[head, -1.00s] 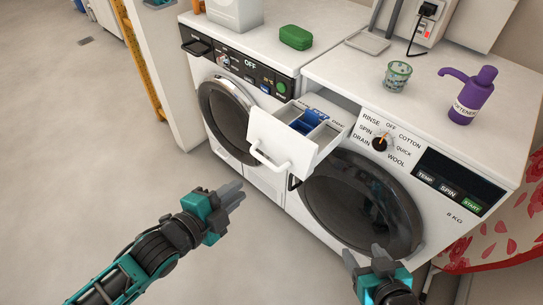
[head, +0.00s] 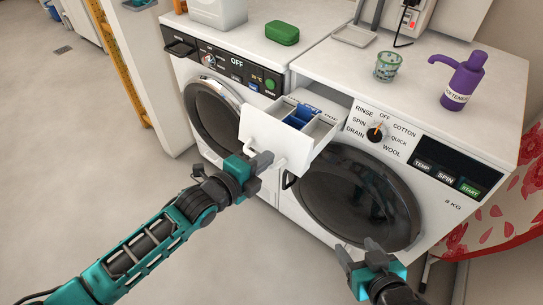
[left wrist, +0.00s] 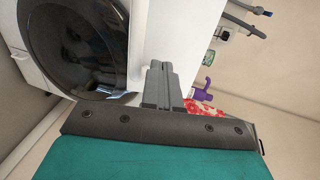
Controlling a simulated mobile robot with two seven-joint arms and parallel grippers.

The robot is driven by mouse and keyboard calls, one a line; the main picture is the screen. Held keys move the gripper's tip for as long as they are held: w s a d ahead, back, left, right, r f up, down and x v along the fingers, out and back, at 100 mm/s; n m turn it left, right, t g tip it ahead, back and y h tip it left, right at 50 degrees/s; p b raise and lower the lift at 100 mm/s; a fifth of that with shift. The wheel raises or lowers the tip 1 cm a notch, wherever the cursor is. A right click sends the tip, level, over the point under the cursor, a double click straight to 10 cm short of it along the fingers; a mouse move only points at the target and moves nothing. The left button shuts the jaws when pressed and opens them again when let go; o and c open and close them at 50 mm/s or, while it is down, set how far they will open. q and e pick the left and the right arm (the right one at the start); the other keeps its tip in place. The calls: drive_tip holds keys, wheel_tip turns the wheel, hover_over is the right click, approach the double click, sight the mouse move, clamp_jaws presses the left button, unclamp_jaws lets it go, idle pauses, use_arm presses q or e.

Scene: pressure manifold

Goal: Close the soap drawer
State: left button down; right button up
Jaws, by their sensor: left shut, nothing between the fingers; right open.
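The white soap drawer (head: 269,140) is pulled out from the upper left of the right-hand washing machine (head: 440,200). Its open top shows compartments and a blue insert (head: 300,117). My left gripper (head: 265,160) is shut and empty, in front of the drawer's front panel and overlapping its handle in the head view; whether it touches cannot be told. In the left wrist view its closed fingers (left wrist: 161,82) point at a white surface beside the dark round door (left wrist: 75,40). My right gripper (head: 358,250) is open and empty, low in front of the machine's round door.
A second machine (head: 215,100) with a dark control panel stands to the left. On the tops are a green soap bar (head: 282,33), a glass (head: 388,66) and a purple pump bottle (head: 463,78). A red-patterned cloth (head: 505,215) hangs at the right. Open floor lies at the left.

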sight(280, 149)
use_arm(q)
drive_tip(key=shift+x, duration=1.6)
use_arm(e)
drive_tip(key=shift+w+a+r, duration=0.15)
drive_tip(key=shift+w+a, duration=0.05)
use_arm(q)
drive_tip(key=shift+w+b, duration=0.1)
drive_tip(key=shift+b, duration=0.2)
